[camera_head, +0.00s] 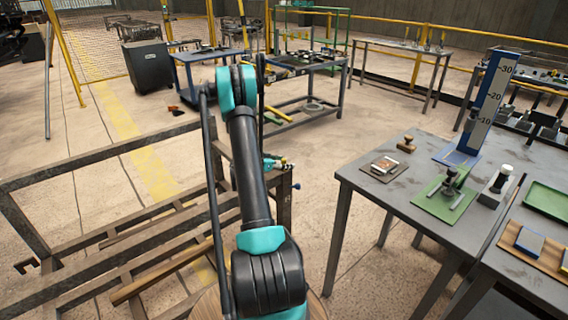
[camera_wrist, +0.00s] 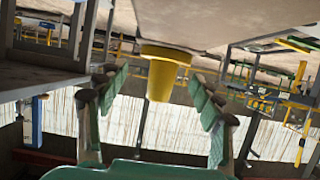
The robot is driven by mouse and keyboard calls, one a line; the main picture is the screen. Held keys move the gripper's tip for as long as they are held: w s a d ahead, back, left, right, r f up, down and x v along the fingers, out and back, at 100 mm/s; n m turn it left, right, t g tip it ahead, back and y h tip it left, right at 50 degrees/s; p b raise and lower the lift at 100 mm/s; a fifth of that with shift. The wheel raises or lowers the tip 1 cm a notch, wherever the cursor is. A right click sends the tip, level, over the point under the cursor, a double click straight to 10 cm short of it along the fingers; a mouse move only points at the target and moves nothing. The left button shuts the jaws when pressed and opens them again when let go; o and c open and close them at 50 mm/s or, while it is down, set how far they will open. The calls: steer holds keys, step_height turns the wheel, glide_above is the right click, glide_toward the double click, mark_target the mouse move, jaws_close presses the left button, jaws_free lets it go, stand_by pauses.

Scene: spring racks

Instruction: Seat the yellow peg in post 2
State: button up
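The yellow peg (camera_wrist: 162,78) shows in the wrist view as a short cylinder with a wider collar at one end. It lies between the green-padded fingers of my gripper (camera_wrist: 162,92). The fingers stand apart, with visible gaps on both sides of the peg, so my gripper is open around it. In the head view my arm's end (camera_head: 268,163) is small, beside a brown rack post (camera_head: 285,205), with a small yellow part (camera_head: 284,161) near it. A blue tip (camera_head: 296,186) shows on that post. I cannot tell which post is post 2.
A brown metal frame (camera_head: 110,155) fills the left foreground. A grey worktable (camera_head: 350,178) stands at right with a green plate fixture (camera_head: 445,200), a small wooden stamp (camera_head: 406,144) and a blue height scale (camera_head: 490,100). Open floor lies between frame and table.

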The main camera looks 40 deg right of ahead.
steer(key=v, duration=1.2)
stand_by(0.5)
